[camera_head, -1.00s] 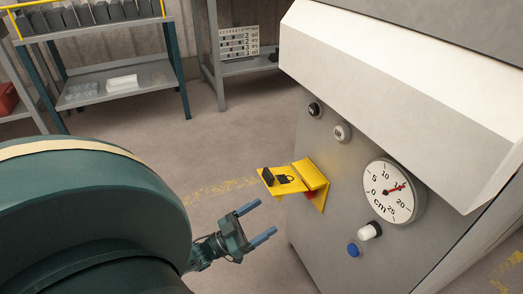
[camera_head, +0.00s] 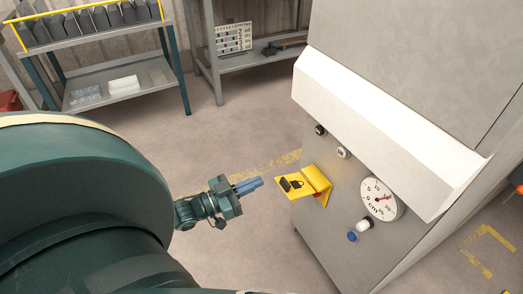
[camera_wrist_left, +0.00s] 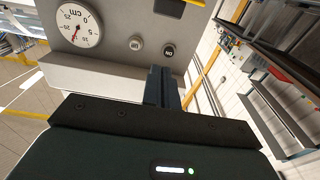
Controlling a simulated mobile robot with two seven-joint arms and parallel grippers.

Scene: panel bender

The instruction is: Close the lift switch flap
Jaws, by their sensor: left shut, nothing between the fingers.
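The yellow lift switch flap (camera_head: 290,186) stands open in the head view, sticking out from the grey machine front with a padlock mark and a black tab on it. Its yellow housing (camera_head: 318,180) joins the panel. My left gripper (camera_head: 260,182) is shut and empty, with its blue fingers just left of the flap and pointing at it, apart from it by a small gap. In the wrist view the shut fingers (camera_wrist_left: 162,86) point at the machine panel. A yellow edge at the top of that view may be the flap. My right gripper is not in view.
The machine panel has a round cm gauge (camera_head: 382,199), a white knob (camera_head: 364,224), a blue button (camera_head: 352,237) and two small knobs above the flap. A sloped white hood (camera_head: 380,130) overhangs the panel. Shelves (camera_head: 120,85) stand behind. The floor between is clear.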

